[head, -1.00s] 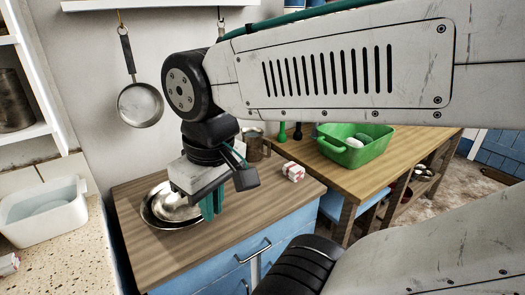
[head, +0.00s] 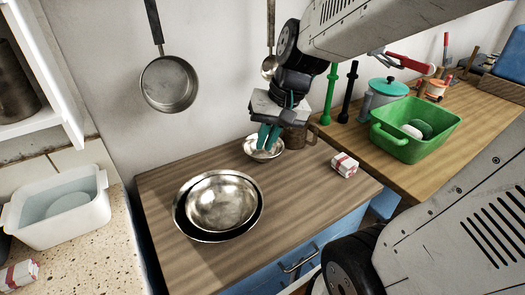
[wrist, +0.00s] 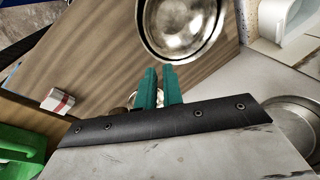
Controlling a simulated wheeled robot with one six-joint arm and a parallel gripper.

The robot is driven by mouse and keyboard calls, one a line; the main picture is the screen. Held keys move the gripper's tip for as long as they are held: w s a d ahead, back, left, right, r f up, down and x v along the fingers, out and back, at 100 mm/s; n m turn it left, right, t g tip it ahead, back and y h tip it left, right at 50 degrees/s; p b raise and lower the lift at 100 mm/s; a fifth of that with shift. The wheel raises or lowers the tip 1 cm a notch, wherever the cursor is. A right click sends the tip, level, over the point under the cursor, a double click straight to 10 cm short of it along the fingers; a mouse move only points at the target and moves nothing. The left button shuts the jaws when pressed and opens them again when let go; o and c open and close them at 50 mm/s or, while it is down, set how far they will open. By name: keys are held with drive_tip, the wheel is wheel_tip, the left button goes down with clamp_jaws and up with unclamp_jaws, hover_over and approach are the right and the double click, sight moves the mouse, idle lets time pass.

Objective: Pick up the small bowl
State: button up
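The small bowl (head: 252,153) is a shiny metal bowl near the back edge of the wooden counter. My gripper (head: 267,146) points down at it, and its two teal fingers overlap the bowl's inside and far side in the head view. I cannot tell whether they touch it.
A brown mug (head: 296,138) stands close to my gripper's right. A red-and-white box (head: 344,165) lies farther right. A green basin (head: 409,145) is on the adjoining table. A pan (head: 169,83) hangs behind.

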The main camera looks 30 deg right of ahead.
drive_tip(key=w+d+f+m+t, duration=0.1)
drive_tip(key=w+d+f+m, duration=0.4)
drive_tip(key=w+d+f, duration=0.35)
drive_tip(key=m+t, duration=0.1)
drive_tip(key=m, duration=0.3)
hover_over(276, 156)
drive_tip(key=s+d, duration=0.1)
drive_tip(key=d, duration=0.1)
wheel_tip(276, 156, down, 6)
drive_tip(key=shift+h, duration=0.4)
drive_tip(key=x, duration=0.8)
drive_tip(key=shift+s+d+f, duration=0.15)
drive_tip(key=shift+d, duration=0.1)
clamp_jaws()
